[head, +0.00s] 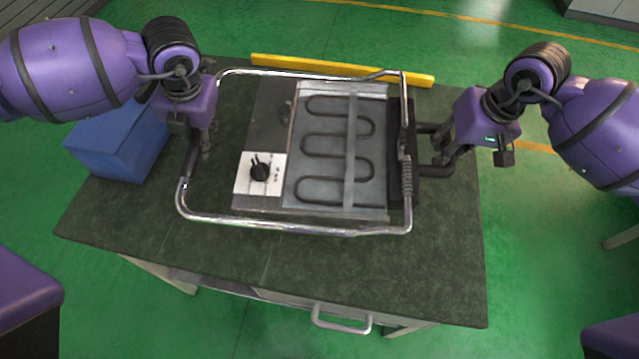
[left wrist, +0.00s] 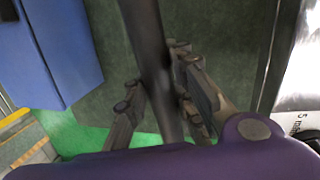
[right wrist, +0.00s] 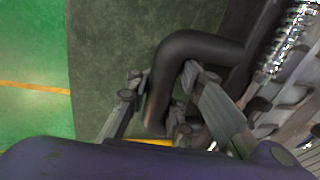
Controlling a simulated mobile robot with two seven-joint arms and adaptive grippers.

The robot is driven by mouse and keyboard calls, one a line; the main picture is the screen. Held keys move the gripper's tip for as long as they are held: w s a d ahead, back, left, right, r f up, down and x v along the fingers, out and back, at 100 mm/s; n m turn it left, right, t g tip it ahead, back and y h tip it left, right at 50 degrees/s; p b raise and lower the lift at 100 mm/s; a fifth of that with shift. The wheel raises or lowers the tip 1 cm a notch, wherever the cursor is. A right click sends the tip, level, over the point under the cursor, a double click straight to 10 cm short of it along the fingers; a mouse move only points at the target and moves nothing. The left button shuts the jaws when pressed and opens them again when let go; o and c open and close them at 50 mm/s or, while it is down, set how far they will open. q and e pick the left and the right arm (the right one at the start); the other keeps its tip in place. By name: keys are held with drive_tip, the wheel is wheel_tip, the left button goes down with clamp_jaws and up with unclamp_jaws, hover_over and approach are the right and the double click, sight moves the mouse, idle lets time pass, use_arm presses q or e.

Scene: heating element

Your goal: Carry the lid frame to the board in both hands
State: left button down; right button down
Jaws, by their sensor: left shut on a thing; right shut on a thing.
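The lid frame (head: 290,225) is a chrome tube loop with dark grips at its left and right sides. In the head view it outlines the board (head: 245,120), which carries a grey plate with a looped heating element (head: 335,150) and a black knob (head: 260,172). The gap between frame and board is hard to judge. My left gripper (head: 198,152) is shut on the frame's left grip, which runs between its fingers in the left wrist view (left wrist: 155,60). My right gripper (head: 438,158) is shut on the bent black right handle, clear in the right wrist view (right wrist: 195,48).
A blue box (head: 115,150) stands at the table's left, close to my left gripper. A yellow bar (head: 340,68) lies along the far edge. The dark table (head: 290,262) is clear in front, above a drawer handle (head: 342,322).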

use_arm(q)
drive_tip(key=shift+w+a+r, duration=0.1)
drive_tip(key=shift+a+r, duration=0.1)
drive_tip(key=shift+r, duration=0.25)
use_arm(e)
drive_tip(key=shift+w+d+r, duration=0.1)
drive_tip(key=shift+d+r, duration=0.05)
drive_tip(key=shift+r, duration=0.3)
